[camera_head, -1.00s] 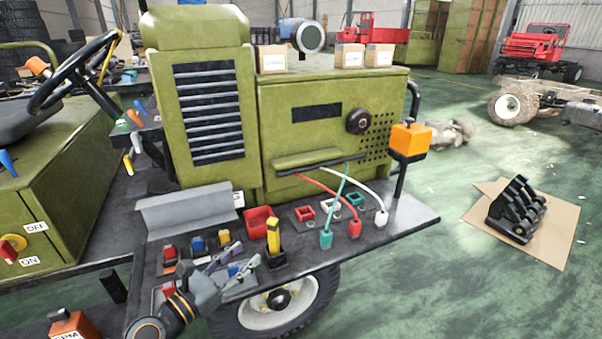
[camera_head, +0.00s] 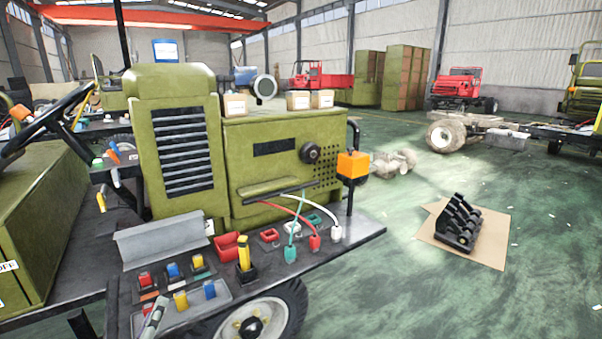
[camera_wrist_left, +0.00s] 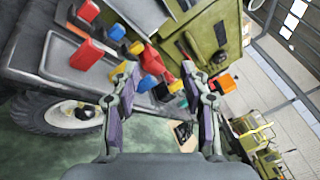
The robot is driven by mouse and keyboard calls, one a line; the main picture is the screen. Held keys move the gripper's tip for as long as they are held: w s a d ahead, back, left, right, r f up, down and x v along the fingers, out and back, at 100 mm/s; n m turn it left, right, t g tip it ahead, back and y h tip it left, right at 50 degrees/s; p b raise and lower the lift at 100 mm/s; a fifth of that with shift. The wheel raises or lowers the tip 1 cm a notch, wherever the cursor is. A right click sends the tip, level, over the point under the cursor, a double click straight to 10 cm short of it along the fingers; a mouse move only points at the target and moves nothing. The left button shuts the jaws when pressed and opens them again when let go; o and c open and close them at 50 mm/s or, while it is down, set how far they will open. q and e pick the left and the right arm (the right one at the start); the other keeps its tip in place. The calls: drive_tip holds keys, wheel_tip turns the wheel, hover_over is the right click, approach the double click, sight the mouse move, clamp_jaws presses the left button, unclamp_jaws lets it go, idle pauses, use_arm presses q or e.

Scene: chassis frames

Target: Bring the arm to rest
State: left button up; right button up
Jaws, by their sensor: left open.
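My left gripper (camera_wrist_left: 167,92) is open in the left wrist view, its two fingers spread with nothing between them. In the head view only a grey finger part of the left gripper (camera_head: 154,316) shows at the bottom edge, in front of the small tray (camera_head: 220,298) of coloured blocks. Most of that arm is out of the picture. My right gripper is in neither view.
The dark shelf (camera_head: 347,236) of the green vehicle (camera_head: 283,150) carries a red bin (camera_head: 229,247), a yellow-handled tool (camera_head: 244,253), coloured plugs and an orange box (camera_head: 352,164) on a post. Green floor (camera_head: 400,290) to the right is open, beside a black rack (camera_head: 458,222) on cardboard.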

use_arm(q)
drive_tip(key=s+a+f+n+g+y, duration=0.4)
drive_tip(key=s+f+n+g, duration=0.4)
drive_tip(key=f+n, duration=0.6)
drive_tip(key=s+d+f+n+g+h, duration=0.5)
drive_tip(key=s+d+f+n+g, duration=0.2)
drive_tip(key=s+d+n, duration=0.25)
drive_tip(key=s+a+f+g+p, duration=0.1)
drive_tip(key=s+f+p, duration=0.15)
drive_tip(key=f, duration=0.75)
drive_tip(key=s+a+f+p, duration=0.1)
drive_tip(key=f+p, duration=0.3)
drive_tip(key=f, duration=0.7)
drive_tip(key=s+f+p, duration=0.1)
drive_tip(key=s+f, duration=0.4)
drive_tip(key=s, duration=0.4)
drive_tip(key=s+a+f+g+p, duration=0.1)
drive_tip(key=s+f+p, duration=0.1)
drive_tip(key=s+f, duration=0.3)
drive_tip(key=s, duration=0.3)
drive_tip(key=shift+s+f, duration=0.25)
drive_tip(key=shift+s, duration=0.1)
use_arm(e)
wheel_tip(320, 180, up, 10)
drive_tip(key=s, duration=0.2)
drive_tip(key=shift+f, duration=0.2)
